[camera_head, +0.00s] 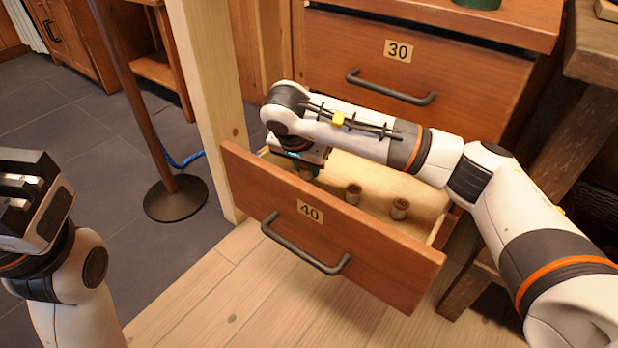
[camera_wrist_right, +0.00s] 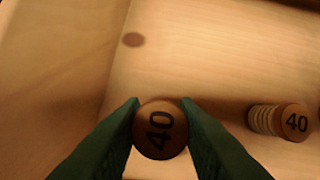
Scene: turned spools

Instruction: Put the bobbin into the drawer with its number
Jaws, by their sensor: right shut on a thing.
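My right gripper (camera_head: 302,162) reaches down into the open drawer numbered 40 (camera_head: 350,243), near its left end. In the right wrist view its dark green fingers (camera_wrist_right: 163,125) are shut on a bobbin (camera_wrist_right: 160,130) whose round end reads 40. I cannot tell whether this bobbin touches the drawer floor. Another bobbin marked 40 (camera_wrist_right: 294,122) stands apart to the right in that view. In the head view two bobbins stand in the drawer, one in the middle (camera_head: 353,193) and one farther right (camera_head: 400,208). My left gripper (camera_head: 18,190) is at the left edge, away from the drawer; its jaw gap is unclear.
A drawer numbered 30 (camera_head: 440,75) is above and behind, shut. A pale wooden post (camera_head: 205,90) stands just left of the open drawer. A pole on a round dark base (camera_head: 176,199) stands farther left. A wooden bench (camera_head: 590,125) is at the right.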

